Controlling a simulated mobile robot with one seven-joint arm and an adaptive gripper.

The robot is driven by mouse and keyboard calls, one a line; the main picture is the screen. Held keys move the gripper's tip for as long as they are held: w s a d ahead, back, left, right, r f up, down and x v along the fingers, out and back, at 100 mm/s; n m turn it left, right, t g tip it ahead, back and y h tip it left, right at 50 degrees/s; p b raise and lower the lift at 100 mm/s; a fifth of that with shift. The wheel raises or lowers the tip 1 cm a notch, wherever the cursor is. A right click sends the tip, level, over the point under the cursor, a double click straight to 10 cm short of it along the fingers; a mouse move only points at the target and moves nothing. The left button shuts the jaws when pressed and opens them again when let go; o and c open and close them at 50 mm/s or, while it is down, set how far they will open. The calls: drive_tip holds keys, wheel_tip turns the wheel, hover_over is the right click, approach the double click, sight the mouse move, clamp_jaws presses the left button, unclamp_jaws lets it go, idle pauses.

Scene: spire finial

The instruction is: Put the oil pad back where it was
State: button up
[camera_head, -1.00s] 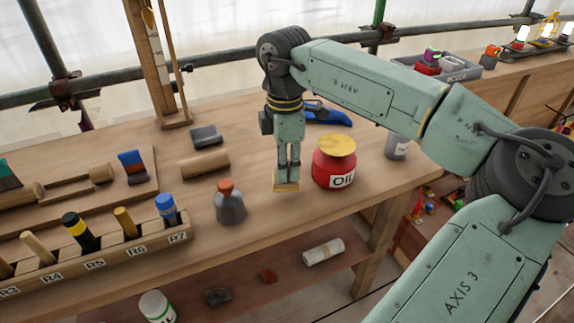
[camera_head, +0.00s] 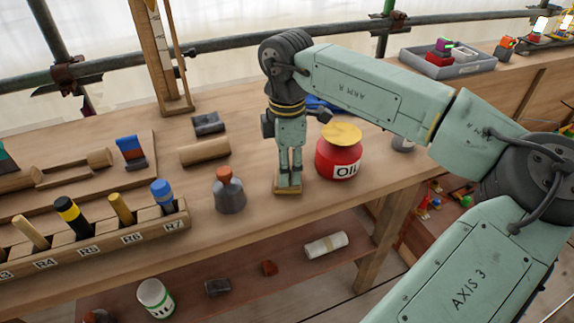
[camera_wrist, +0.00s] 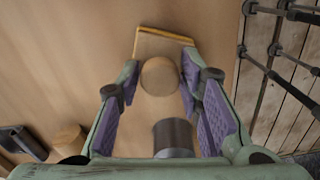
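The oil pad is a small tan, square-based piece (camera_head: 287,190) low over the bench, left of the red oil pot (camera_head: 339,158). In the wrist view its flat block (camera_wrist: 163,42) shows beyond a round wooden knob (camera_wrist: 159,77). My gripper (camera_head: 289,178) points straight down above the pad, and its fingertips lie close against both sides of the knob, so it appears shut on it. I cannot tell whether the pad's underside touches the bench. The pot has a yellow lid and an "OIL" label.
A grey bottle with a red-brown stopper (camera_head: 229,190) stands left of the pad. A wooden roller (camera_head: 205,152) and dark block (camera_head: 209,123) lie behind it. The numbered rack (camera_head: 100,246) is at left. The bench's front edge is close; bare wood lies around the pad.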

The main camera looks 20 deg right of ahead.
drive_tip(key=shift+o, duration=1.1)
wheel_tip(320, 180, up, 12)
drive_tip(key=p, duration=0.6)
drive_tip(key=shift+r+p, duration=0.2)
drive_tip(key=shift+p, duration=0.1)
drive_tip(key=shift+f, duration=0.1)
